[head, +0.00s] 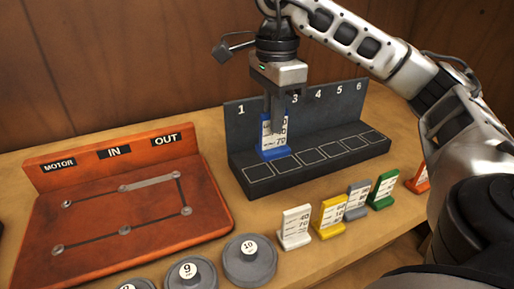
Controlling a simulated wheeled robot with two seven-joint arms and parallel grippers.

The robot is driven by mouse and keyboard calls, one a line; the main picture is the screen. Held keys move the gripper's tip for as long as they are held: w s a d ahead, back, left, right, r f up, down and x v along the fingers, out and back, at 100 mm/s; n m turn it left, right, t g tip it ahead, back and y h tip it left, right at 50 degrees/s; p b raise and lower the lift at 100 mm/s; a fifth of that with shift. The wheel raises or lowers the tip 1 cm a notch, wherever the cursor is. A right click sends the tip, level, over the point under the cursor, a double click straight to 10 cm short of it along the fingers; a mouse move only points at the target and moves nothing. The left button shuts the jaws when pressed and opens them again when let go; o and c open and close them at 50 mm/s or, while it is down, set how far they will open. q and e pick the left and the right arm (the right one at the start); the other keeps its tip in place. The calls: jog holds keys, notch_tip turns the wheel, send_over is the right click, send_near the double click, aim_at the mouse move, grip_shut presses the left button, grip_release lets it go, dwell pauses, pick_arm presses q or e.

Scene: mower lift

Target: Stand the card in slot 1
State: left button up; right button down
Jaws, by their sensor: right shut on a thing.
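My right gripper (275,118) is shut on the blue card (274,152), which has a white printed face and a blue foot. It holds the card upright at the dark rack (232,138), behind the front row of outlined squares. The card is right of the painted number 1, in front of where number 2 is hidden by my gripper. I cannot tell whether its foot touches the rack. The outlined square of slot 1 (258,171), at the rack's left end, looks empty. My left gripper is out of view.
White (295,228), yellow (329,216), grey (356,200), green (382,188) and orange (418,179) cards stand in front of the rack. A red-brown board (60,240) lies left. Several round grey weights (249,261) sit at the front.

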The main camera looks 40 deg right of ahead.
jog(key=w+f, duration=0.2)
jog(key=f, duration=0.1)
jog(key=w+d+f, duration=0.1)
jog(key=w+f, duration=0.1)
jog(key=f, duration=0.1)
jog(key=w+d+f+p, duration=0.1)
jog(key=w+f, duration=0.1)
jog(key=f, duration=0.1)
jog(key=shift+f, duration=0.15)
jog(key=shift+a+f, duration=0.1)
jog(key=shift+f, duration=0.1)
jog(key=shift+f, duration=0.15)
jog(key=c, duration=1.5)
grip_release()
